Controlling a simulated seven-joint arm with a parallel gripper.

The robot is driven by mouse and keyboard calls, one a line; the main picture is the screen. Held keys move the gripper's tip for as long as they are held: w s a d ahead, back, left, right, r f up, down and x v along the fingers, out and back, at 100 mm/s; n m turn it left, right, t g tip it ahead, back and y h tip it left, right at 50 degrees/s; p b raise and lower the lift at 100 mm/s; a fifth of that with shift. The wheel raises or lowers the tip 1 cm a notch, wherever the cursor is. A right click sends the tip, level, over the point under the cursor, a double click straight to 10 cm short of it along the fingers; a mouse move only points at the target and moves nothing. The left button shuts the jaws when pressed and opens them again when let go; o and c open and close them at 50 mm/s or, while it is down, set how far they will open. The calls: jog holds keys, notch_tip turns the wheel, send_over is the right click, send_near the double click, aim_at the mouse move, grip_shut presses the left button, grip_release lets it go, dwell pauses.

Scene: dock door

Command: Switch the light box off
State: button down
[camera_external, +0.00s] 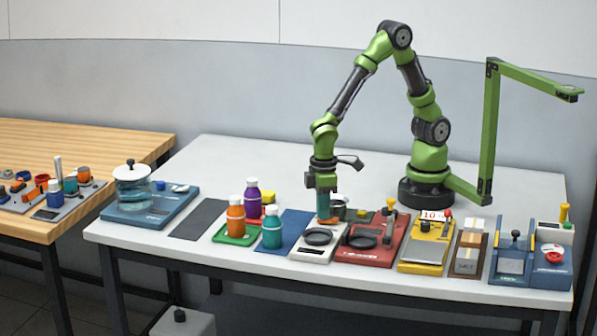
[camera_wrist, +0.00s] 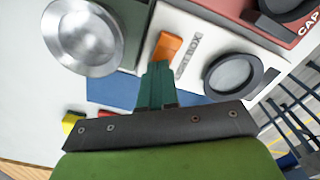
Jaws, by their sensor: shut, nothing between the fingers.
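The light box (camera_external: 308,251) is a white slab with a black-ringed round window (camera_external: 318,236), among the devices along the table's front. In the wrist view the light box (camera_wrist: 198,25) carries part of its printed name, the round window (camera_wrist: 232,75) and an orange switch (camera_wrist: 168,47). The window looks grey, with no clear glow. My gripper (camera_external: 323,218) points down over the box's rear part. In the wrist view my gripper (camera_wrist: 157,68) is shut and empty, its green fingertips right at the orange switch and hiding its near end. I cannot tell whether they touch.
A red device (camera_external: 372,254) stands close on the right. A blue mat (camera_external: 285,232) and a green tray (camera_external: 238,240) with bottles are on the left. A round metal-topped thing (camera_wrist: 88,38) stands close behind the box. The table's rear left (camera_external: 240,160) is clear.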

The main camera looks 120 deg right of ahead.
jog(key=shift+r, duration=3.5)
jog(key=s+r+m+t+y, duration=0.1)
jog(key=s+r+t+y, duration=0.1)
jog(key=s+r+t, duration=0.5)
jog(key=shift+s+a+v, duration=0.3)
jog(key=shift+a+v, duration=0.55)
jog(key=shift+v, duration=3.35)
